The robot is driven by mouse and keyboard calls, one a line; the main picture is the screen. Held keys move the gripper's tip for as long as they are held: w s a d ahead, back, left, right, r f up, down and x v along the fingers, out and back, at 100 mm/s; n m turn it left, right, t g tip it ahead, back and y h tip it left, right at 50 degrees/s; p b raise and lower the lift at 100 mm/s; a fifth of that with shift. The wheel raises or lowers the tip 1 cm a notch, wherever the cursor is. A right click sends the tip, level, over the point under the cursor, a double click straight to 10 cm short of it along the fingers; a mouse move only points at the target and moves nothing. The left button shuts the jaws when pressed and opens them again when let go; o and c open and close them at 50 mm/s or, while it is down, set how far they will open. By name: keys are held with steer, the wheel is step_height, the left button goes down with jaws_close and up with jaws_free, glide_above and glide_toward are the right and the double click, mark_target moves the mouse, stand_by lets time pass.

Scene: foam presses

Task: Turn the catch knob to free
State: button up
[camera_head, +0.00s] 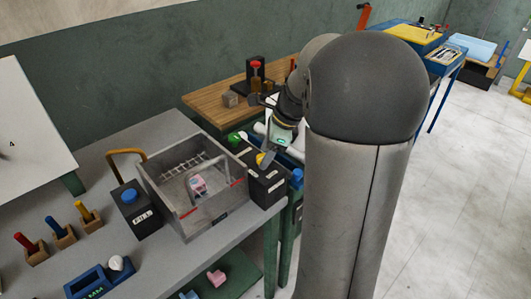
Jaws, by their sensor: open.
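My gripper (268,160) points down over a black box (267,186) at the right end of the grey bench. It is open, and its fingertips are small and partly hidden. A yellow knob (261,158) shows beside the fingertips; I cannot tell whether they touch it. A grey open press box (190,220) stands left of it, with a pink foam piece (197,184) and a bent metal handle (208,160). Which knob is the catch knob is not clear; a white knob (116,262) sits on a blue block (93,284) at the front.
A black box (140,222) with a blue button stands left of the press, near an orange handle (127,153). Several small coloured levers (60,226) stand at the left. A wooden table (215,97) lies behind. My arm hides part of the bench's right side.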

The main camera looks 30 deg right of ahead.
steer(key=shift+w+a+f, duration=0.1)
steer(key=shift+f, duration=0.25)
steer(key=c, duration=1)
steer(key=shift+o, duration=0.2)
